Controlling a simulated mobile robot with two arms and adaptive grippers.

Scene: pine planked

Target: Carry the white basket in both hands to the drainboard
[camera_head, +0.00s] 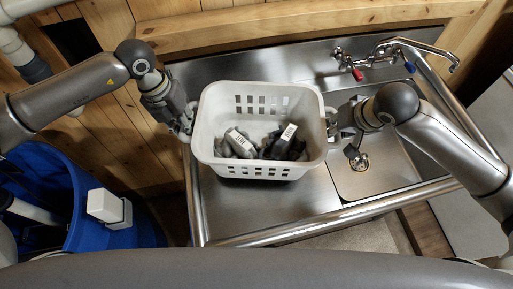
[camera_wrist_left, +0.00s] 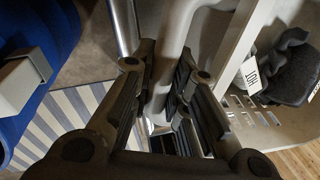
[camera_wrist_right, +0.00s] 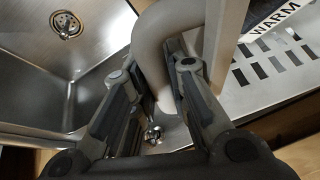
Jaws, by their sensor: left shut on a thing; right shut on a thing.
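The white basket (camera_head: 258,172) has slotted walls and holds dark cloth-like items with white tags (camera_head: 240,142). It is over the steel drainboard (camera_head: 240,215), left of the sink basin; I cannot tell whether its base touches. My left gripper (camera_head: 187,122) is shut on the basket's left handle, which shows between the fingers in the left wrist view (camera_wrist_left: 172,50). My right gripper (camera_head: 332,122) is shut on the right handle, seen in the right wrist view (camera_wrist_right: 150,60). The basket looks about level. One tag reads "HOT", another "WARM".
The sink basin (camera_head: 375,170) with its drain lies to the right. A faucet (camera_head: 400,52) with red and blue handles stands at the back right. A blue bin (camera_head: 60,200) with a white box (camera_head: 105,207) is at the left. A rounded steel rail (camera_head: 330,215) edges the front.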

